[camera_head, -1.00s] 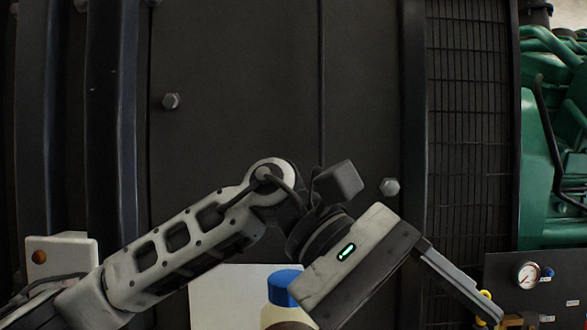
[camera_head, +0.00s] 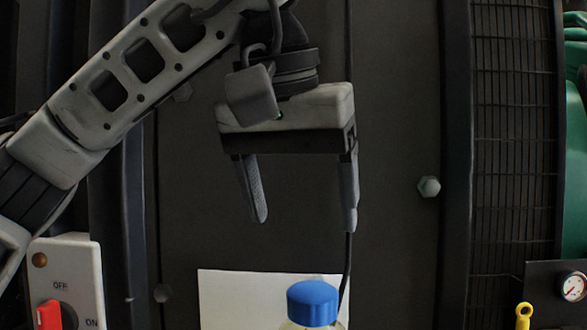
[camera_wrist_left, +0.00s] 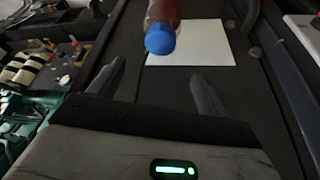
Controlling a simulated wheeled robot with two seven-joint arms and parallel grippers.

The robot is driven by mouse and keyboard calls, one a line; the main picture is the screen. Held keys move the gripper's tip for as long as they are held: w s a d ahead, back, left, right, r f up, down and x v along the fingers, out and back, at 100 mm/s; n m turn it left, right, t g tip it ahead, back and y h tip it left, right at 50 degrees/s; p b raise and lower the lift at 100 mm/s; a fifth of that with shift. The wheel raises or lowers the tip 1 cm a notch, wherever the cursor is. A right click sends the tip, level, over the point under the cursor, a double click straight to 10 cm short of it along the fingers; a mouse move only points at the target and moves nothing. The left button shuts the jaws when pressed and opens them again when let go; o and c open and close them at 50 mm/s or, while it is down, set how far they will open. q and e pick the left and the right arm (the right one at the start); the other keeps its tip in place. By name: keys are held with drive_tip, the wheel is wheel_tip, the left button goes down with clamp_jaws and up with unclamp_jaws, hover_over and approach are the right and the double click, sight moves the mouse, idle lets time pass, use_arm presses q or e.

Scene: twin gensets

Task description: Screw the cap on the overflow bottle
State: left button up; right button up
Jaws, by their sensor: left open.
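The overflow bottle (camera_head: 297,326) stands at the bottom edge of the head view, mostly cut off, with the blue cap (camera_head: 313,303) on its top. I cannot tell how tightly the cap sits. In the left wrist view the bottle (camera_wrist_left: 163,12) looks reddish brown, with its blue cap (camera_wrist_left: 160,40) towards the gripper. My left gripper (camera_head: 304,222) points down above the cap in the head view, apart from it. Its two fingers are spread and empty; they also show in the left wrist view (camera_wrist_left: 158,78). My right gripper is out of view.
A white panel (camera_head: 232,300) lies behind the bottle. A thin dark line (camera_head: 347,275) runs down beside it. A white switch box (camera_head: 80,262) with a red knob (camera_head: 49,314) is at lower left. A gauge (camera_head: 573,287) and yellow part (camera_head: 524,312) are at lower right.

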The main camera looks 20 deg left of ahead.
sight(314, 289)
use_arm(q)
drive_tip(key=x, duration=0.9)
drive_tip(key=shift+w+f, duration=0.2)
drive_tip(key=shift+f, duration=0.4)
drive_tip(key=c, duration=1.1)
drive_tip(key=shift+o, duration=0.2)
drive_tip(key=shift+r+m+h+p, duration=0.1)
drive_tip(key=shift+m+h+p, duration=0.55)
drive_tip(key=shift+m, duration=0.55)
drive_tip(key=shift+m+h+p, duration=0.25)
drive_tip(key=shift+m+p, duration=0.05)
drive_tip(key=shift+m, duration=0.8)
drive_tip(key=shift+g, duration=0.3)
